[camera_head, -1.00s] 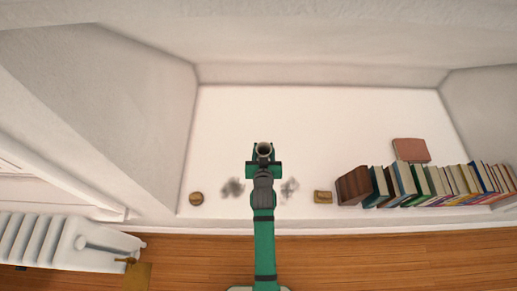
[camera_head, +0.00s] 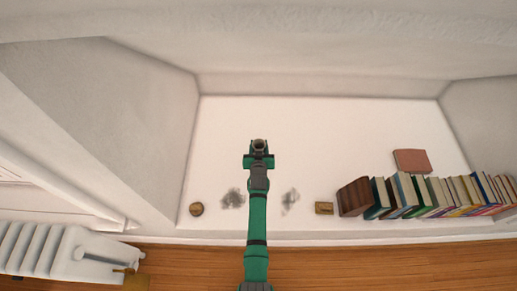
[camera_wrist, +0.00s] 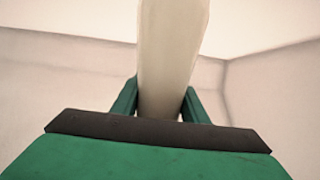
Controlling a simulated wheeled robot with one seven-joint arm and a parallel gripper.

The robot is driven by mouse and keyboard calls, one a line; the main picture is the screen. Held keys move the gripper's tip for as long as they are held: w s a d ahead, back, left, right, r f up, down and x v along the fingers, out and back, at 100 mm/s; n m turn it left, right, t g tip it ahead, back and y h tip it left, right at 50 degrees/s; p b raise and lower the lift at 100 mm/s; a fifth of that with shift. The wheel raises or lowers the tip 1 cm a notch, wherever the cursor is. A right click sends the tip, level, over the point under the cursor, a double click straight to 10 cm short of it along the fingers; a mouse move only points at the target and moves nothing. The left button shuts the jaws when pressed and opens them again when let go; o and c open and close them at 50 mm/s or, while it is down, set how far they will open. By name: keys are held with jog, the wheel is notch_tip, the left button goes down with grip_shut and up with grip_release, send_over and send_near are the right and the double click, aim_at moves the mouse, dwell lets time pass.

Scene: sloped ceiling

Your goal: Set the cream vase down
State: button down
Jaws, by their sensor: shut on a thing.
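The cream vase (camera_wrist: 170,50) stands between my gripper's two fingers in the wrist view, and both fingers touch its sides. In the head view only the round dark mouth and pale rim of the vase (camera_head: 259,143) show. My gripper (camera_head: 259,153) is shut on it, over the middle of the white ledge (camera_head: 340,125). The lower part of the vase is hidden by my gripper, and I cannot tell whether its base touches the ledge.
A row of books (camera_head: 430,193) fills the ledge's right front, with a reddish book (camera_head: 411,161) lying behind it. A small wooden block (camera_head: 324,208) and a round wooden piece (camera_head: 196,209) lie near the front edge. The ledge's back and left are clear.

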jog(key=f, duration=0.1)
jog(key=d+f, duration=0.1)
jog(key=shift+d+f, duration=0.1)
jog(key=shift+f, duration=0.25)
jog(key=shift+s, duration=0.1)
jog(key=shift+a, duration=0.2)
jog(key=c, duration=1)
grip_release()
jog(key=shift+a+f, duration=0.1)
jog(key=shift+f, duration=0.1)
jog(key=shift+c, duration=0.2)
